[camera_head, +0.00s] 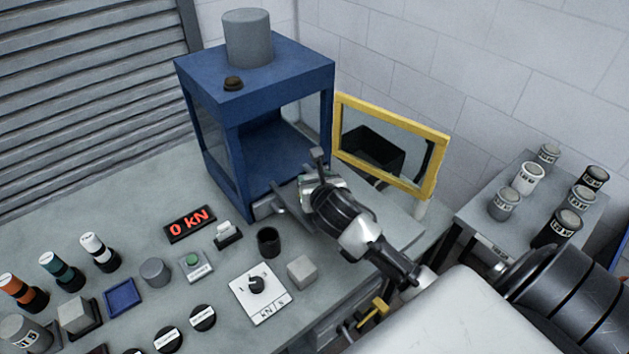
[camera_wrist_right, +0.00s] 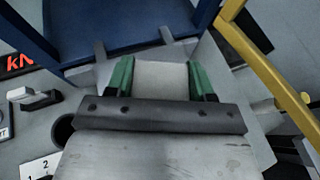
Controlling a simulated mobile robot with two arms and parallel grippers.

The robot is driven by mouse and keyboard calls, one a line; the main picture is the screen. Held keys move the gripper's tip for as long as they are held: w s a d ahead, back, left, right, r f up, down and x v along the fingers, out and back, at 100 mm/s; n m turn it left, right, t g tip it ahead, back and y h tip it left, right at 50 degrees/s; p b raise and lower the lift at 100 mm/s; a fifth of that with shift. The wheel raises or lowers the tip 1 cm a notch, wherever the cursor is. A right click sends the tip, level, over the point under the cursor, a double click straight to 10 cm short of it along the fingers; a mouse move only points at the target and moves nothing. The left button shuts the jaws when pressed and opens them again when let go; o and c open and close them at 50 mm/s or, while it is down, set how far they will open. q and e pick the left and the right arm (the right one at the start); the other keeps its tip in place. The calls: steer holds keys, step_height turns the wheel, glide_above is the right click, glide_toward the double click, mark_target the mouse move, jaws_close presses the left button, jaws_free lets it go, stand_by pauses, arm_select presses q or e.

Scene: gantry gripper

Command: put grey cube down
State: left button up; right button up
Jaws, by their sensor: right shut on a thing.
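My right gripper (camera_head: 308,178) is in front of the open blue press cabinet (camera_head: 254,85). In the right wrist view, its two green-padded fingers (camera_wrist_right: 160,80) are shut on a pale grey cube (camera_wrist_right: 162,78), one on each side. The held cube is mostly hidden by the gripper in the head view. I cannot tell whether it touches the surface below. Another grey cube (camera_head: 302,271) stands on the bench beside the dial panel (camera_head: 262,300). A further grey cube (camera_head: 75,313) sits on a dark pad at the left. My left gripper is not in view.
The cabinet's yellow-framed door (camera_head: 436,160) stands open to the right of the gripper. A black cup (camera_head: 268,242), red display (camera_head: 189,223) and green button box (camera_head: 195,265) are on the bench. Several canisters stand on a side table (camera_head: 480,222).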

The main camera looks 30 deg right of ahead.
steer(key=o, duration=1.1)
steer(key=shift+f, duration=0.1)
steer(key=shift+s+a+r, duration=0.1)
steer(key=shift+s+r, duration=0.15)
steer(key=shift+s, duration=0.05)
steer(key=v, duration=1.1)
steer(key=shift+s, duration=0.2)
steer(key=shift+r, duration=0.1)
